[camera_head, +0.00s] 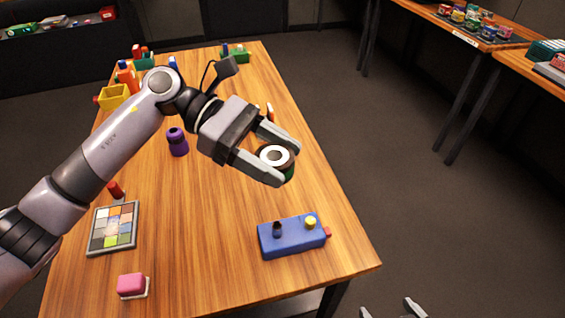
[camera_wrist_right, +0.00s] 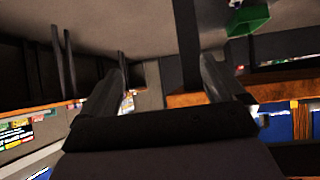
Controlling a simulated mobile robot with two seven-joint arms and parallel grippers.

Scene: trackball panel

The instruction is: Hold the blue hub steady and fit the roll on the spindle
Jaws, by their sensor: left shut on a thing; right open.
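The blue hub (camera_head: 291,238) rests on the wooden table near its front right edge. It has a dark peg (camera_head: 277,229) and a yellow knob (camera_head: 310,222) on top, and a red piece at its right end. Some green shows below the roll. They are above the table's right edge, behind the hub and apart from it. My right gripper (camera_head: 390,309) is open and empty off the table; it also shows in the right wrist view (camera_wrist_right: 163,65).
A grid tray (camera_head: 106,250) and a pink block (camera_head: 132,285) lie at the front left. A purple object (camera_head: 177,142) stands mid-table, and a yellow bin (camera_head: 113,97) sits at the back left. The wood between tray and hub is clear.

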